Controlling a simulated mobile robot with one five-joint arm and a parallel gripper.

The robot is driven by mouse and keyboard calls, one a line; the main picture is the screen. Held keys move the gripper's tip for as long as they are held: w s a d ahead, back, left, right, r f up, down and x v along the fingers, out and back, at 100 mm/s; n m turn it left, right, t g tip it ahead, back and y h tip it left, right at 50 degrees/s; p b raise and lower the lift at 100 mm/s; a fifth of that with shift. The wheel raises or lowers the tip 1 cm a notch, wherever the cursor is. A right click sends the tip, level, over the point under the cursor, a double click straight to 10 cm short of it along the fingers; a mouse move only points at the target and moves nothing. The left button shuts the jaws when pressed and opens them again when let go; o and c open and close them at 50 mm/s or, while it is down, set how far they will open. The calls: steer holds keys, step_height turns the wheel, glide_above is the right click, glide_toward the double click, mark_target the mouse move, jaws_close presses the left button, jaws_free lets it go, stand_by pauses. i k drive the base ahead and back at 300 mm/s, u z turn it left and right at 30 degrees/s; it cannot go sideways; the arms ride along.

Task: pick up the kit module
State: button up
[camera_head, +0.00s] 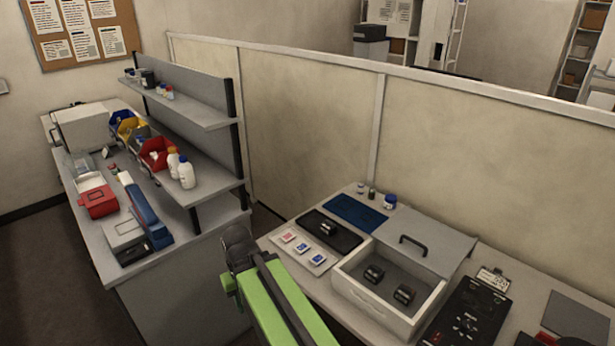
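Small dark cylinder-like modules show on the right bench. Two of them, a left module (374,273) and a right module (404,294), lie inside an open pale box (372,301). A third dark module (326,229) lies on a black tray (345,241) behind the box. I cannot tell which one is the kit module. My green arm rises from the bottom edge, and its dark end, my gripper (237,248), is in the air left of the right bench, apart from all the modules. Its fingers are too unclear to tell open from shut.
A lid with a black handle (413,242) lies behind the box. Three small cards (301,248) lie left of it. A black panel (470,318) stands to the right. A shelved left bench (184,255) holds bins and bottles. A partition (310,125) runs behind.

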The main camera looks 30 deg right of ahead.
mark_target(406, 295)
steer(key=z, duration=1.65)
steer(key=k, duration=0.95)
steer(key=i, duration=0.95)
steer(key=z, duration=0.05)
